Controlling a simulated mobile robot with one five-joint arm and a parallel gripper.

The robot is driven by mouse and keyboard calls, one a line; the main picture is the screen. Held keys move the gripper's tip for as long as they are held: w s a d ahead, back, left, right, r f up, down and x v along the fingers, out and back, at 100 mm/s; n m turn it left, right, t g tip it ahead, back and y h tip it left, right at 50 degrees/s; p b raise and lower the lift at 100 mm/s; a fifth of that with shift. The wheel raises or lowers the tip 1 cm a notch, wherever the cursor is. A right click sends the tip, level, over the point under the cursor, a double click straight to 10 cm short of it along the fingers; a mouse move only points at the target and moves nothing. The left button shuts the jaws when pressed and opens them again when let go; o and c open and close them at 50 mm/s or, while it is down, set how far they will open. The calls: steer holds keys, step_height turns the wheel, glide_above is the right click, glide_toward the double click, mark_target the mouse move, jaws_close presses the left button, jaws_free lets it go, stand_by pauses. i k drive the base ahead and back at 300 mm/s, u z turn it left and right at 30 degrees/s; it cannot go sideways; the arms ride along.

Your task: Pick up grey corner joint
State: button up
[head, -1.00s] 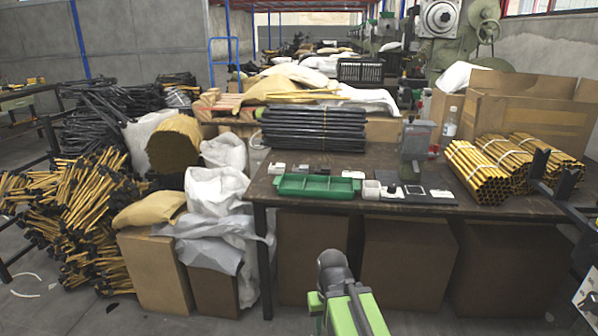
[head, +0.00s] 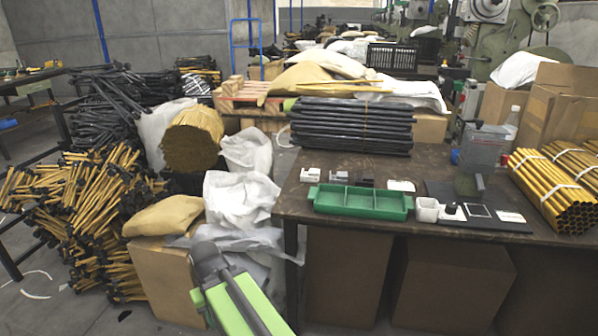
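Several small parts lie in a row on the dark table (head: 440,170), behind the green tray. They are a white block (head: 310,175), a greyish piece (head: 340,175), a small dark piece (head: 366,183) and a flat white piece (head: 401,186). The greyish piece may be the grey corner joint, but it is too small to tell. My green and dark grey arm (head: 235,300) shows at the bottom, in front of the table's left end and apart from these parts. My gripper's fingers do not show.
The green tray (head: 360,209) has compartments and stands near the front edge. Right of it are a white cup (head: 428,210) and a black plate (head: 475,213). Black tubes (head: 350,128) lie behind, yellow tubes (head: 555,190) at right. Boxes (head: 455,285) fill the space under the table.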

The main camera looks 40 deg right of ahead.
mark_target(341, 178)
steer(key=u, duration=0.15)
steer(key=i, duration=0.9)
